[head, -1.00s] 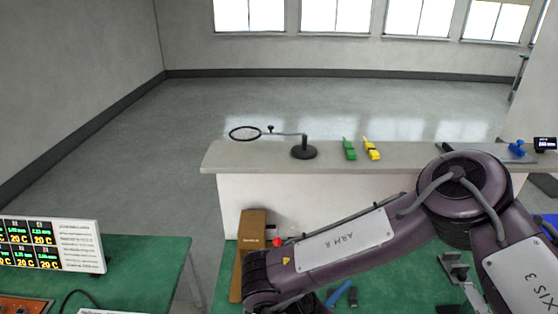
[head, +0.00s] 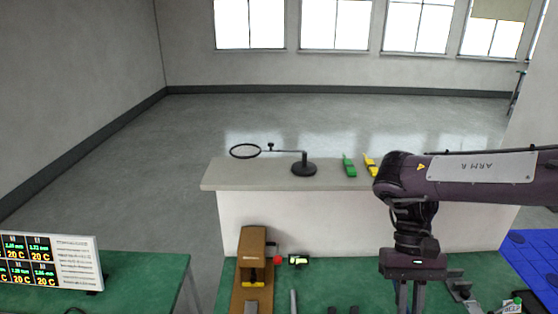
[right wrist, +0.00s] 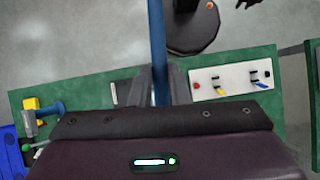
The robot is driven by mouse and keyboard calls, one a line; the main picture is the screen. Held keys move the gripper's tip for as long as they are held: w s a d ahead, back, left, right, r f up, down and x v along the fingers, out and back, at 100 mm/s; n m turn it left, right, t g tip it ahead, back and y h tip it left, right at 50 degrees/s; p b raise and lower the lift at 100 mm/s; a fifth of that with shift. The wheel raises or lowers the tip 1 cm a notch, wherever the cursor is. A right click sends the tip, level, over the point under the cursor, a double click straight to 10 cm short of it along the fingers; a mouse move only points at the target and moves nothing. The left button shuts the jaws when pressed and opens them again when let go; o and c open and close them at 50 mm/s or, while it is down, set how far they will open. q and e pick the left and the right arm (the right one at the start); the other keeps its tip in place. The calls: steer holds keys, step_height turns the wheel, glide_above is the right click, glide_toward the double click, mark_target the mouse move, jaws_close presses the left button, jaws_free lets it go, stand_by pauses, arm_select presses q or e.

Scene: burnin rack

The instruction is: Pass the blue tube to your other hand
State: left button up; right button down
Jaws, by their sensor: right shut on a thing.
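The blue tube (right wrist: 158,45) stands out lengthwise between the fingers of my right gripper (right wrist: 160,88) in the right wrist view. The gripper is shut on it, and the tube's upper end runs out of the top of that view. In the head view my right gripper (head: 410,296) points down over the green bench at the lower right. Its fingertips are cut off by the bottom edge, and the tube cannot be made out there. My left gripper is in neither view.
A pale raised shelf (head: 240,180) behind the green bench carries a ring stand (head: 304,168), a green clip (head: 349,166) and a yellow clip (head: 370,163). A brown wooden block (head: 252,245) stands on the bench. A blue panel (head: 532,258) lies right. A display (head: 75,262) stands left.

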steer(key=shift+w+d+r+m+y, duration=0.15)
steer(key=shift+d+r+m+y, duration=0.35)
steer(key=shift+r+m, duration=0.35)
steer(key=a+f+n+h, duration=0.1)
steer(key=a+n+h, duration=0.15)
steer(key=a, duration=0.35)
step_height(320, 180, down, 14)
steer(key=b, duration=1.4)
steer(key=shift+d+y+b, duration=0.25)
steer(key=shift+y+b, duration=0.05)
steer(key=shift+y, duration=0.15)
steer(key=shift+a, duration=0.1)
